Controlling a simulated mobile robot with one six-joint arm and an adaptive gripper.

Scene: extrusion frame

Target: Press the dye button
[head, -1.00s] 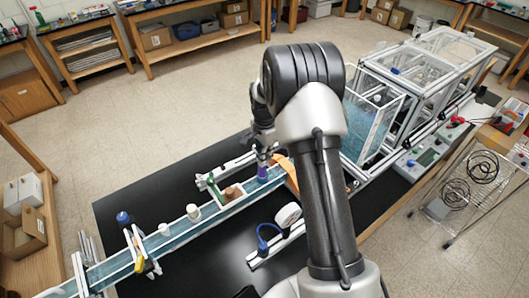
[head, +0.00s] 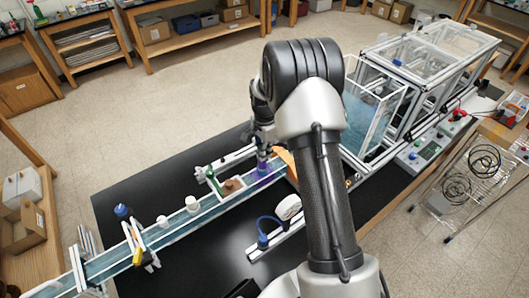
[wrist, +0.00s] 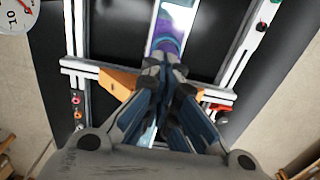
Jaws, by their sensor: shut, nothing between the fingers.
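My gripper (head: 262,150) is shut and empty, pointing down over the long clear water channel (head: 213,205). In the wrist view, the closed fingertips (wrist: 170,68) overlap the near edge of purple (wrist: 168,42) in the channel. They hide the button top, so I cannot tell contact or how far it is pressed. A purple tint (head: 266,181) shows in the water beside the housing.
An orange ramp-like piece (head: 287,160) sits close by, across the channel in the wrist view. A green-handled part (head: 213,180) and a brown block (head: 232,185) stand left of the gripper. A clear water tank (head: 372,120) is to the right.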

